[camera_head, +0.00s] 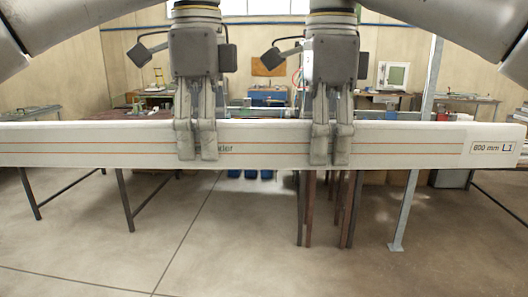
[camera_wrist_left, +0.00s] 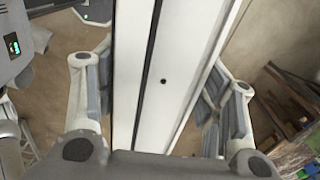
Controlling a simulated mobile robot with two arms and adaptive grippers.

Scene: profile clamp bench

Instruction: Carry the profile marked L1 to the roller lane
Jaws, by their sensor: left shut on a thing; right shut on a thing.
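In the left wrist view the profile (camera_wrist_left: 165,80) runs between the fingers of my left gripper (camera_wrist_left: 160,100). The roller lane cannot be made out for sure.
Behind the profile stand benches with dark legs (camera_head: 124,200) and a grey metal post (camera_head: 412,195). A blue box (camera_head: 268,96) and a white-framed unit (camera_head: 392,75) are further back. Bare concrete floor (camera_head: 190,245) shows below the profile. The profile hides part of the benches.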

